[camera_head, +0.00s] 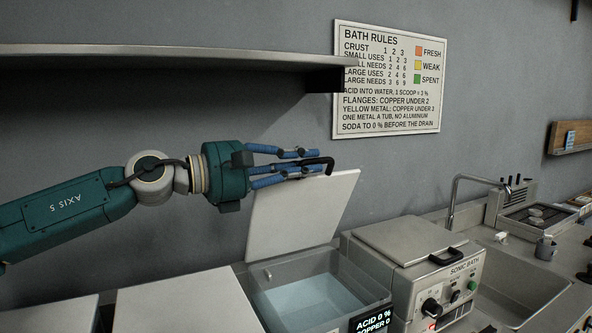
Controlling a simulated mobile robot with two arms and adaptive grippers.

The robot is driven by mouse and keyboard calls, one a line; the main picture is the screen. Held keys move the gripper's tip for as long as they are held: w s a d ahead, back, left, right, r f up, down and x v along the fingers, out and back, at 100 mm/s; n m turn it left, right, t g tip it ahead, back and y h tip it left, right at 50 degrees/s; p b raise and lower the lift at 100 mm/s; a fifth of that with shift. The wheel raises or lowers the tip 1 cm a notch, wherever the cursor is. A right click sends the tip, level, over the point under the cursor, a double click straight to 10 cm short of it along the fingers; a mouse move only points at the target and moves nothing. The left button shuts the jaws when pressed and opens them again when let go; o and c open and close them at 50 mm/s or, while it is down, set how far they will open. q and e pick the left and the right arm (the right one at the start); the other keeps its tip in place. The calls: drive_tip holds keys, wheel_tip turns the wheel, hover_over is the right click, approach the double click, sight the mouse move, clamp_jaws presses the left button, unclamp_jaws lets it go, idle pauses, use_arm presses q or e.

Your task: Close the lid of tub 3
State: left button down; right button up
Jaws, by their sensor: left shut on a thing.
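An open tub (306,290) filled with clear bluish liquid shows at the bottom centre, with a display reading ACID 0 % and COPPER 0 at its front right. I cannot read a tub number on it. Its pale lid (300,218) stands raised at the back, tilted slightly backward. A black handle (328,163) is at the lid's upper edge. My left gripper (318,161) reaches in from the left, its blue fingers shut on the handle. The fingers partly hide the handle. My right gripper is not in view.
A sonic bath (408,262) with a shut lid stands right of the tub. Flat pale covers (185,300) lie to the left. A grey shelf (170,50) overhangs my arm. A sink with a tap (455,195) is at the right.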

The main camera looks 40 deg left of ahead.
use_arm(q)
drive_tip(key=shift+s+d+f, duration=0.2)
drive_tip(key=shift+d+f, duration=0.05)
drive_tip(key=shift+d, duration=0.15)
drive_tip(key=c, duration=1.8)
unclamp_jaws()
drive_tip(key=shift+s+r, duration=0.1)
drive_tip(key=shift+s, duration=0.05)
drive_tip(key=shift+v, duration=0.95)
drive_tip(key=v, duration=1)
